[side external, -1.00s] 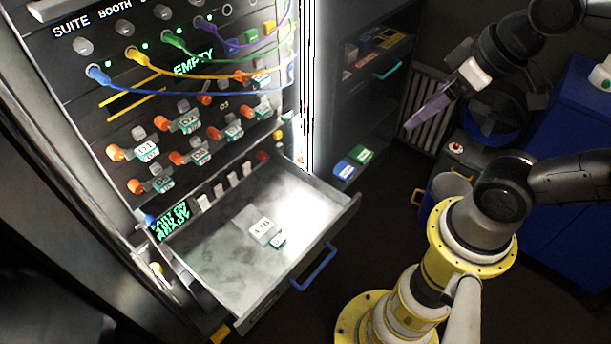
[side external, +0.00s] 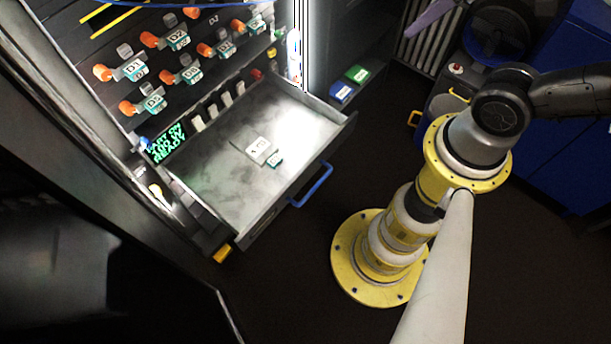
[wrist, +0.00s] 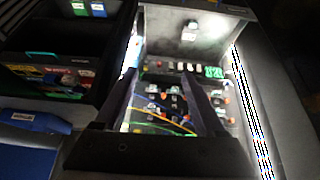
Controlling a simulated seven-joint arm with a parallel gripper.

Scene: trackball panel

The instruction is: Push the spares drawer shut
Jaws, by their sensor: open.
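The spares drawer (side external: 215,185) is pulled out of the lower panel in the side view, with a blue handle (side external: 312,186) on its front. A pale labelled block and a small teal-labelled piece lie inside it. Its grey interior also shows at the top of the wrist view (wrist: 218,42). The blue handle cannot be made out there.
Orange-knobbed connectors (side external: 150,40) and yellow and blue cables are on the panel above the drawer. Green and blue labelled blocks (side external: 350,82) sit right of it. A blue cabinet (side external: 575,150) stands at right. Dark floor in front of the drawer is clear.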

